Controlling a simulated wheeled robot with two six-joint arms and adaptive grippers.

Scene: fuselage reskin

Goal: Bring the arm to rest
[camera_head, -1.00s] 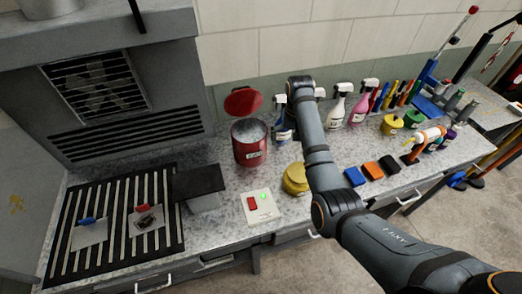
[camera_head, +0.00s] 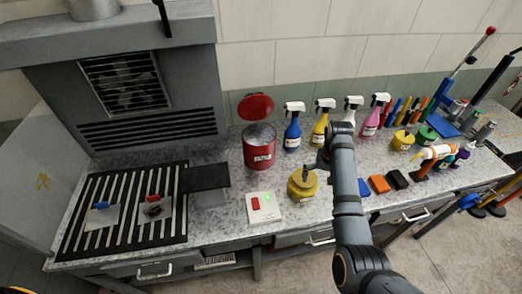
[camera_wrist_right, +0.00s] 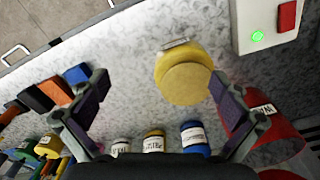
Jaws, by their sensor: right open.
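My right arm (camera_head: 347,190) comes in from the lower right and reaches over the bench. My right gripper (camera_head: 318,164) is above the bench beside a yellow pot (camera_head: 301,187), partly hidden by the arm. In the right wrist view my right gripper (camera_wrist_right: 160,108) has its two dark fingers spread wide with nothing held. The yellow pot (camera_wrist_right: 185,80) shows beyond and between them, apart from both. My left gripper is not in view.
A red open-lidded can (camera_head: 259,152), several spray bottles (camera_head: 292,133) and a switch box (camera_head: 264,208) stand around the gripper. A slatted black grille (camera_head: 90,222) lies at left. Coloured blocks (camera_head: 379,184) are right of the arm. Bare floor (camera_head: 300,270) lies in front.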

